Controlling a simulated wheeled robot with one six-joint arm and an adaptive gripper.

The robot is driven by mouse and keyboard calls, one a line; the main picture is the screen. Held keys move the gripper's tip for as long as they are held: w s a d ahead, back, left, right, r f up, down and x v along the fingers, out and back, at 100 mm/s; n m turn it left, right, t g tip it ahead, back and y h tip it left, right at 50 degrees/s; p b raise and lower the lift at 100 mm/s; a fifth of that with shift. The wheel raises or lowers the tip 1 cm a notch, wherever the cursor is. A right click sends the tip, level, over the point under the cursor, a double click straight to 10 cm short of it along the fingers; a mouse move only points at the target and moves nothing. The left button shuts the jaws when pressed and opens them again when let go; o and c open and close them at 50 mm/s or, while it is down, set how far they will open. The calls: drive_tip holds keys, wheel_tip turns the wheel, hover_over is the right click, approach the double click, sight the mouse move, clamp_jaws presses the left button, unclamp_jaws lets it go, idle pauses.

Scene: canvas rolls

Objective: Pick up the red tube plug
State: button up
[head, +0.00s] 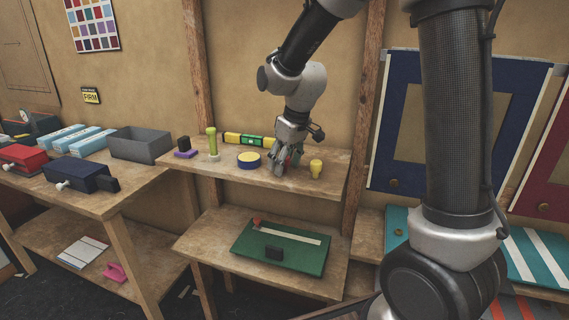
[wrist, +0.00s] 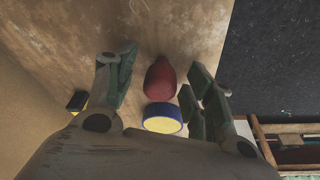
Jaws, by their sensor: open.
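The red tube plug (wrist: 160,80) shows in the wrist view as a dark red, rounded body with a narrower top end. It lies between the two fingers of my gripper (wrist: 161,61), with a visible gap to each finger. In the head view my gripper (head: 287,160) points down over the upper wooden shelf, with its fingers low near the surface. The gripper is open and holds nothing. In the head view the plug is mostly hidden by the fingers, so I cannot tell its outline there.
A green bottle (head: 212,142) and a yellow-green level (head: 245,139) are on the shelf.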

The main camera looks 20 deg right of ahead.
drive_tip(key=c, duration=0.9)
drive_tip(key=shift+r, duration=0.1)
wheel_tip(320, 180, up, 10)
drive_tip(key=shift+f, duration=0.1)
